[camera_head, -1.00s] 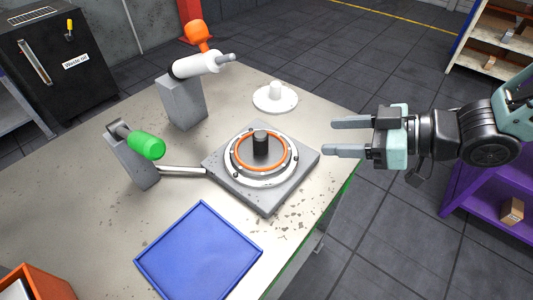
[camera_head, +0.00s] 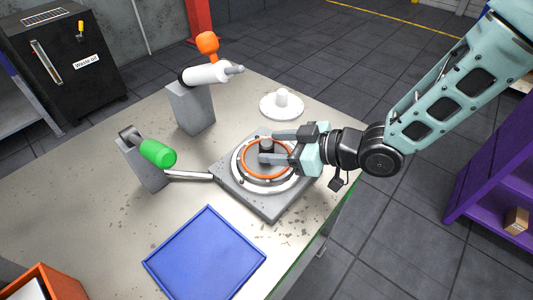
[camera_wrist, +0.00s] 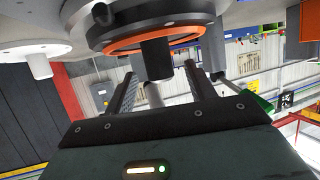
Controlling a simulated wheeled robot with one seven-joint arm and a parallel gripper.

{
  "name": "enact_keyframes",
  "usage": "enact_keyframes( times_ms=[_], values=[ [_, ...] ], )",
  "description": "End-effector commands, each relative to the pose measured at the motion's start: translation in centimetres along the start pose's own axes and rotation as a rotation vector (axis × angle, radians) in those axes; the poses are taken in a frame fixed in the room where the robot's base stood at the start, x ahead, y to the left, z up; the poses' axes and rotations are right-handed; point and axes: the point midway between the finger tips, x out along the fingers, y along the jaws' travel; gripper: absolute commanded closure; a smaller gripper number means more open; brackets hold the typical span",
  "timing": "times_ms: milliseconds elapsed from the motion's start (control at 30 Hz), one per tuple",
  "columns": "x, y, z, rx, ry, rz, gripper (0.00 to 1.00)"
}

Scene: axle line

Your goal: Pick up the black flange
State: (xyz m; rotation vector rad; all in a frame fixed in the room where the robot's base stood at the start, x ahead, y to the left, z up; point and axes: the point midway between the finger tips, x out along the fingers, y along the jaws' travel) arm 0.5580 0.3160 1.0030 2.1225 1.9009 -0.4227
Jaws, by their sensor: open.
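The black flange shows as a dark upright knob (camera_head: 266,144) in the middle of an orange ring, seated in a round light-coloured fixture on a grey square plate. In the wrist view the dark knob (camera_wrist: 156,58) stands out from the ring between my two fingers. My gripper (camera_head: 267,147) reaches in from the right, open, with one finger on each side of the knob. My fingers also show in the wrist view (camera_wrist: 160,78). Whether they touch the knob I cannot tell. The near finger and gripper body hide part of the ring and fixture.
A white flanged disc (camera_head: 282,105) lies behind the plate. A stand with a white and orange tool (camera_head: 205,75) and a stand with a green-handled lever (camera_head: 158,153) are left. A blue tray (camera_head: 206,256) lies in front. Bare tabletop is at left.

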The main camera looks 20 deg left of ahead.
Motion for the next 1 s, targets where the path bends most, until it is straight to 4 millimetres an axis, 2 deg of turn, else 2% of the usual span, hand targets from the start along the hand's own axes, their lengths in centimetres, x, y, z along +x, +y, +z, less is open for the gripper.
enact_keyframes(
  times_ms=[100, 200, 467, 667, 1000],
  values=[
    [1.7, -0.1, -0.2, 0.0, 0.0, -0.002, 0.45],
    [2.6, -0.1, -0.1, 0.001, 0.0, -0.001, 0.45],
    [2.8, 0.0, 0.0, 0.0, 0.001, 0.0, 0.45],
    [2.8, 0.0, 0.0, 0.0, 0.0, 0.0, 0.98],
    [2.8, 0.0, -0.3, -0.002, 0.005, 0.001, 1.0]
  ],
)
